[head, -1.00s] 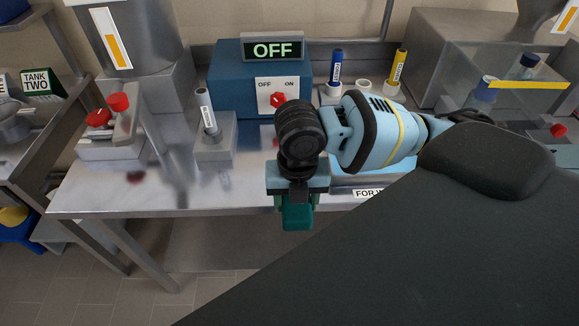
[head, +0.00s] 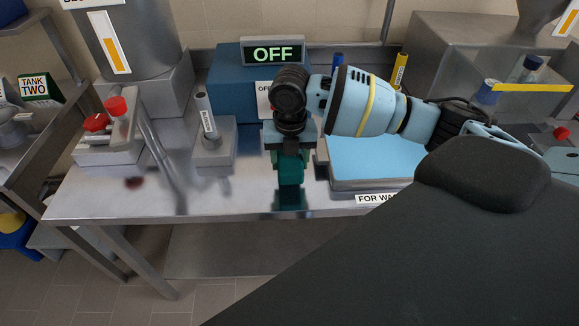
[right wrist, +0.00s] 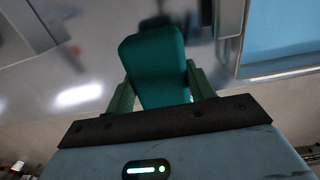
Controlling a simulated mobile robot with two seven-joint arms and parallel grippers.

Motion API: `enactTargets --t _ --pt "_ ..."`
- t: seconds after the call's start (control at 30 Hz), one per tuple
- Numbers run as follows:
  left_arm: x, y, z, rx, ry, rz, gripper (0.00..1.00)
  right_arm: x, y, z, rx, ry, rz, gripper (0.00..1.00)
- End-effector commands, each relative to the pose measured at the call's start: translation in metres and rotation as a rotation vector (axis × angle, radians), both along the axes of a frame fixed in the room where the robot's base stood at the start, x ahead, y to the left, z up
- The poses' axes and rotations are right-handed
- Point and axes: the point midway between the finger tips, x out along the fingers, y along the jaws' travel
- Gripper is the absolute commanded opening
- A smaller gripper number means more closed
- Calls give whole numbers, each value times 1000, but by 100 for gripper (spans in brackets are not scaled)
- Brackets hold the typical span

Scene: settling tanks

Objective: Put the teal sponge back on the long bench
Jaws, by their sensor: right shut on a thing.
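The teal sponge (head: 291,173) is in my right gripper (head: 289,152), low over the front part of the long steel bench (head: 235,203). Its dark teal reflection shows on the bench top just below it; I cannot tell whether it touches the surface. In the right wrist view the sponge (right wrist: 153,58) sticks out between the two green fingers of the right gripper (right wrist: 160,88), which are shut on it. My left gripper is not in view.
A light-blue tray (head: 350,185) lies just right of the sponge. A grey block holding an upright tube (head: 207,115) stands to the left, and red-knobbed valves (head: 110,135) farther left. A blue box with an OFF sign (head: 273,51) stands behind. Bare bench lies left of the sponge.

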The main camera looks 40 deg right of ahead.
Motion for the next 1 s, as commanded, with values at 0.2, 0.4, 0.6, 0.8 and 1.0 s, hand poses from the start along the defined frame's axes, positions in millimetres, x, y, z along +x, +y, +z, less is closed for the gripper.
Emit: enactTargets --t 0.2,0.4,0.6,0.8,1.0 --pt "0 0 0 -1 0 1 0 4 -3 -24 0 4 1 36" --pt "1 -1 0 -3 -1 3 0 5 -3 -35 0 -2 0 36" --pt "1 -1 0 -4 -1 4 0 5 -3 -36 0 -1 0 36" --pt "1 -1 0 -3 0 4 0 5 -3 -39 0 -1 0 64" --pt "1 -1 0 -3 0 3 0 5 -3 -39 -1 -1 0 76"
